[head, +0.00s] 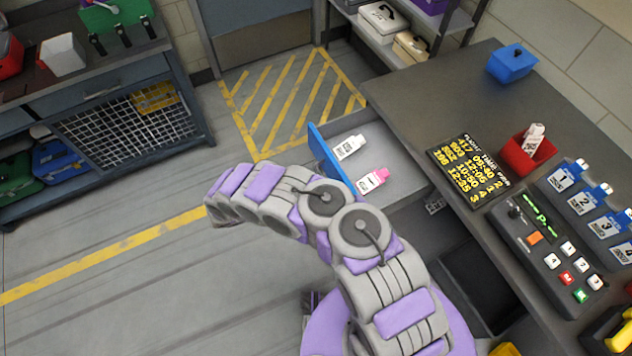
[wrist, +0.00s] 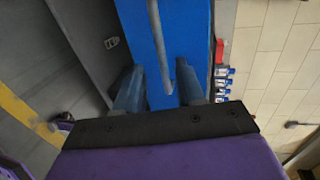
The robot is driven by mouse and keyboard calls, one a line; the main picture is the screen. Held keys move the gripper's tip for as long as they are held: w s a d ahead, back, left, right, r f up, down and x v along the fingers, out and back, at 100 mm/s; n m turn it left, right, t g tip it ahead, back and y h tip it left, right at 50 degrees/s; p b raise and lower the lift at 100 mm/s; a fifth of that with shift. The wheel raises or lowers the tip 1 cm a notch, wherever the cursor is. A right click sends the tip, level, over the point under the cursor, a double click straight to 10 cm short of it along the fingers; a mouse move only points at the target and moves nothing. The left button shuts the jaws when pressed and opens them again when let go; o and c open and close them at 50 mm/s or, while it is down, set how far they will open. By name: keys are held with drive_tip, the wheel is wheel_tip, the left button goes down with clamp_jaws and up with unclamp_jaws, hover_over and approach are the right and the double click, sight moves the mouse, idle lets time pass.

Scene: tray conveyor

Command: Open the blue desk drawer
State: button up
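The blue desk drawer (head: 322,148) stands pulled out from the desk in the head view, with its grey inside showing. A white bottle (head: 349,147) and a white bottle with a pink cap (head: 372,181) lie in it. In the wrist view, a blue front (wrist: 190,30) with a thin grey bar handle (wrist: 158,45) fills the upper middle. My gripper (wrist: 160,85) has its two fingers apart, one on each side of the handle's lower end. Contact with the handle cannot be told. My arm hides part of the drawer in the head view, and the fingers are not clear there.
The desk (head: 440,105) holds a flight-time board (head: 468,170), a red bin (head: 525,152), a blue box (head: 511,64) and a button panel (head: 550,250). A workbench (head: 100,90) stands at the left. The floor between them is clear.

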drive_tip(key=p+v, duration=0.1)
drive_tip(key=v, duration=1.2)
drive_tip(key=shift+a, duration=0.1)
drive_tip(key=w+d+r+m+g, duration=0.35)
drive_tip(key=d+r+m, duration=0.35)
drive_tip(key=d+r, duration=0.3)
drive_tip(key=w+d+r+m+g, duration=0.3)
drive_tip(key=w+d+r+m, duration=0.35)
drive_tip(key=r, duration=0.55)
drive_tip(key=s+d+r+m+g+y, duration=0.1)
drive_tip(key=s+d+r+m+g, duration=0.2)
drive_tip(key=s+d+r+m, duration=0.55)
drive_tip(key=s+d+r+m+g+y, duration=0.2)
drive_tip(key=s+d+r+m+y, duration=0.5)
drive_tip(key=s+m, duration=0.25)
drive_tip(key=s+a+m+t+y, duration=0.1)
drive_tip(key=s+a+m+y, duration=0.1)
drive_tip(key=s+m, duration=0.3)
drive_tip(key=s+a+r+m+t+y, duration=0.1)
drive_tip(key=s+m+y, duration=0.3)
drive_tip(key=s, duration=0.9)
drive_tip(key=shift+s+a+m+t, duration=0.3)
drive_tip(key=shift+a+m+t, duration=0.15)
drive_tip(key=shift+a, duration=0.1)
